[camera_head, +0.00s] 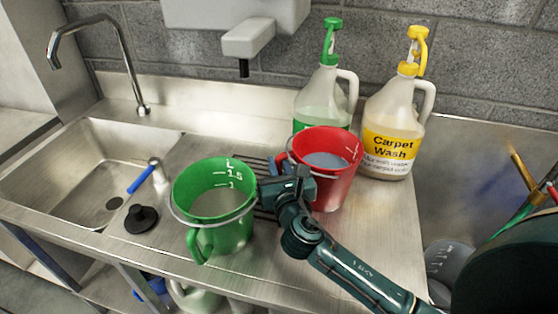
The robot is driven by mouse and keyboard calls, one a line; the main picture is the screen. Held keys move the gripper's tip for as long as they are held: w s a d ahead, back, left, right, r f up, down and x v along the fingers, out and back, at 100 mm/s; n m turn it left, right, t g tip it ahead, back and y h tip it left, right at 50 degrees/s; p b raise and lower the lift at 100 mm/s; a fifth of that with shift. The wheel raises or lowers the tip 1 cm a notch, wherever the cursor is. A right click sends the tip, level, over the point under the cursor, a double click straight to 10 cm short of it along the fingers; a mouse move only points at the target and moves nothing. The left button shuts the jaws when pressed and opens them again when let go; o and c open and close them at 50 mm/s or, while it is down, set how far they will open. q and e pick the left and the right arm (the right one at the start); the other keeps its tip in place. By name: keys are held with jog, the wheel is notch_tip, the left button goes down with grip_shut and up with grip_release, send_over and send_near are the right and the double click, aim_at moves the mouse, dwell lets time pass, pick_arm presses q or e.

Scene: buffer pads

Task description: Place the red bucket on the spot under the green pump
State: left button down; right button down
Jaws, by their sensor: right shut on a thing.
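The red bucket (338,184) stands on or just above the steel counter, in front of the green-pump jug. It has white marks inside and some liquid or a pale bottom. The jug's green pump (331,42) is above and behind the bucket, and its lower body is hidden by the bucket. My right gripper (281,186) is at the bucket's front left side, shut on it, seemingly at the handle, which the gripper mostly hides. The spot under the pump cannot be made out. My left gripper is not in view.
A green bucket (213,206) stands close left of my right gripper. A yellow-pump Carpet Wash jug (392,125) stands behind right. A black plunger-like stopper (141,217) lies by the sink (75,185). A wall dispenser (254,35) hangs above. Brushes (528,180) show far right.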

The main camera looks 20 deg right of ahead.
jog(key=shift+r, duration=0.15)
jog(key=c, duration=1.8)
grip_release()
jog(key=shift+f, duration=0.25)
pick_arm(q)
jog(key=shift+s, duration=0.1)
pick_arm(e)
jog(key=o, duration=0.4)
jog(key=shift+s+r, duration=0.1)
jog(key=shift+r, duration=0.1)
pick_arm(q)
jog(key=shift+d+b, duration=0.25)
jog(key=shift+b, duration=0.3)
pick_arm(e)
jog(key=shift+s+a, duration=0.35)
jog(key=shift+s, duration=1.6)
jog(key=shift+s+a, duration=0.4)
jog(key=shift+s, duration=1.55)
jog(key=shift+s+a, duration=0.35)
jog(key=shift+s, duration=1.6)
